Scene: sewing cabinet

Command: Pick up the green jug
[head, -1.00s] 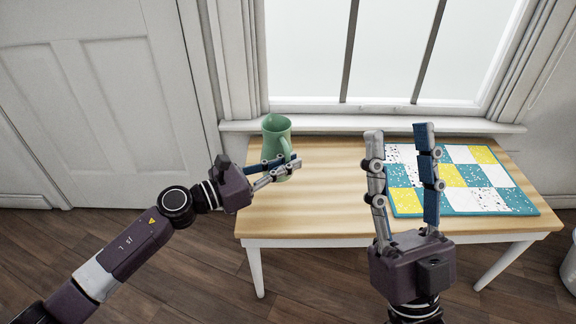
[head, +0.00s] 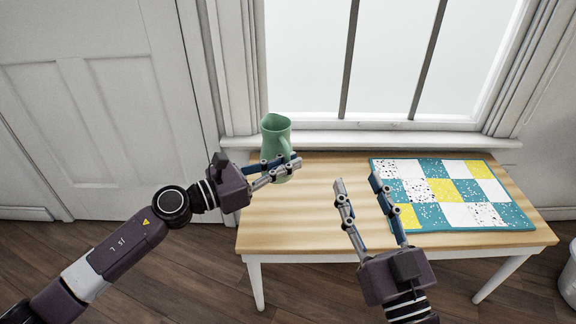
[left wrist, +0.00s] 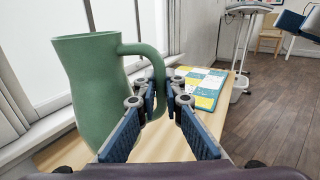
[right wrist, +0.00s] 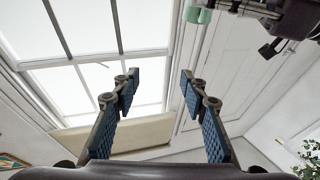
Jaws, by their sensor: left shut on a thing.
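The green jug (head: 275,138) is upright at the back left of the wooden table, by the window. My left gripper (head: 284,165) is shut on its handle. In the left wrist view the handle (left wrist: 146,50) comes down between the fingers of my left gripper (left wrist: 160,98), and the jug's body (left wrist: 92,90) is left of them. Whether the jug's base touches the table is hard to tell. My right gripper (head: 358,182) is open and empty over the table's front middle, right of the jug.
The table (head: 310,215) has bare wood in its middle. A yellow, white and teal patchwork mat (head: 460,215) lies on its right half. The window sill (head: 400,140) runs close behind the table. A white bin (head: 570,275) stands at the far right.

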